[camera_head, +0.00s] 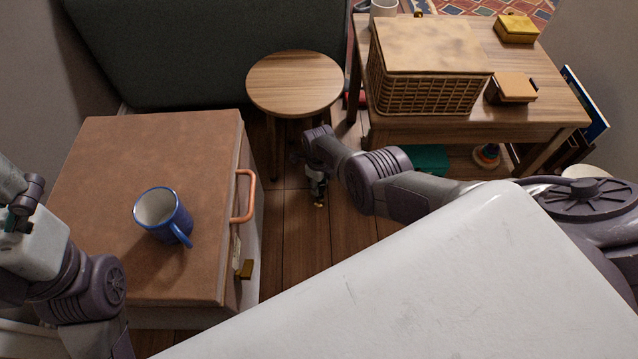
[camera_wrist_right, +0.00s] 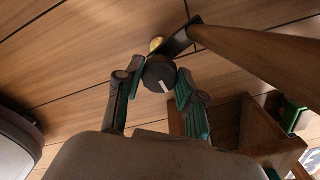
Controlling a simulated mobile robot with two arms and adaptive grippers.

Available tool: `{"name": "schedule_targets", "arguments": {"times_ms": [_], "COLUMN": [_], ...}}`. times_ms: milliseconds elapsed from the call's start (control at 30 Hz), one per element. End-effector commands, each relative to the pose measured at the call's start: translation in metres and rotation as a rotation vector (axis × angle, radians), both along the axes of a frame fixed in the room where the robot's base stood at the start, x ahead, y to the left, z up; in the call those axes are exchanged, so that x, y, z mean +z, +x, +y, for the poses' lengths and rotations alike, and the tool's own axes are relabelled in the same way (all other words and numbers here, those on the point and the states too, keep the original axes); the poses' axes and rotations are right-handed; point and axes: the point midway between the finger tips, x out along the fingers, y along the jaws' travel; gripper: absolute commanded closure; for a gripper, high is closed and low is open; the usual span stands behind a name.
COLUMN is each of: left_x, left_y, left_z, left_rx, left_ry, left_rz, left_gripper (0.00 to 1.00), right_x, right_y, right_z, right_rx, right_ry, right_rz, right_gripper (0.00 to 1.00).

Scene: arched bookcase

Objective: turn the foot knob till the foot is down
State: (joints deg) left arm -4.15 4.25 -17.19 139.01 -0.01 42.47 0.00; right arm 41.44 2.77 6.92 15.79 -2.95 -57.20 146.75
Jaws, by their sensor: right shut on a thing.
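The foot knob (camera_wrist_right: 160,75), a dark round knob with a white mark, sits between the fingertips of my right gripper (camera_wrist_right: 159,84) in the right wrist view. The gripper is shut on it. The white mark points toward the bottom of the picture. A brass foot (camera_wrist_right: 157,43) shows just past the knob, beside a dark bracket on a wooden leg (camera_wrist_right: 250,55). I cannot tell whether the foot touches the floor. In the head view my right gripper (camera_head: 317,180) is low by the round stool (camera_head: 296,82). Part of my left gripper (camera_head: 18,222) shows at the left edge; its fingers are unclear.
A brown-topped cabinet (camera_head: 110,160) with a blue mug (camera_head: 162,214) and a copper handle (camera_head: 244,196) stands at left. A wooden table (camera_head: 540,110) with a wicker basket (camera_head: 425,85) and small boxes stands at right. Some plank floor (camera_head: 290,245) is clear.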

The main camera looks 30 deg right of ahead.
Motion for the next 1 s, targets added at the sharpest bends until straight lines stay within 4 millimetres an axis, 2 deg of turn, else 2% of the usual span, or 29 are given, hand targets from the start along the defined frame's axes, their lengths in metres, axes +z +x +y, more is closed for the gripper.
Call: {"name": "schedule_targets", "arguments": {"times_ms": [167,200,333,367,767,1000], "left_x": [0.0,0.0,0.0,0.0,0.001,0.001], "left_y": [0.0,0.0,0.0,0.0,-0.001,0.0], "left_z": [0.0,0.0,0.0,0.0,0.001,0.0], "left_rx": [0.0,0.0,0.0,0.0,0.001,0.0], "left_ry": [0.0,0.0,0.0,0.0,-0.001,-0.002], "left_rz": [-0.001,-0.001,-0.001,-0.001,-0.005,-0.002], "left_gripper": [0.01,0.01,0.01,0.01,0.01,0.01], "right_x": [0.0,0.0,0.0,0.0,0.001,0.014], "right_y": [-0.002,-0.002,-0.001,-0.001,0.0,0.002], "right_z": [-0.002,-0.002,-0.002,-0.001,0.0,0.0], "right_rx": [0.001,0.001,0.001,0.001,0.002,0.003], "right_ry": [-0.003,-0.003,-0.002,-0.002,0.0,-0.001], "right_rz": [0.005,0.005,0.004,0.004,0.002,0.0], "right_gripper": [0.97,0.6,0.39,0.36,0.36,0.36]}}
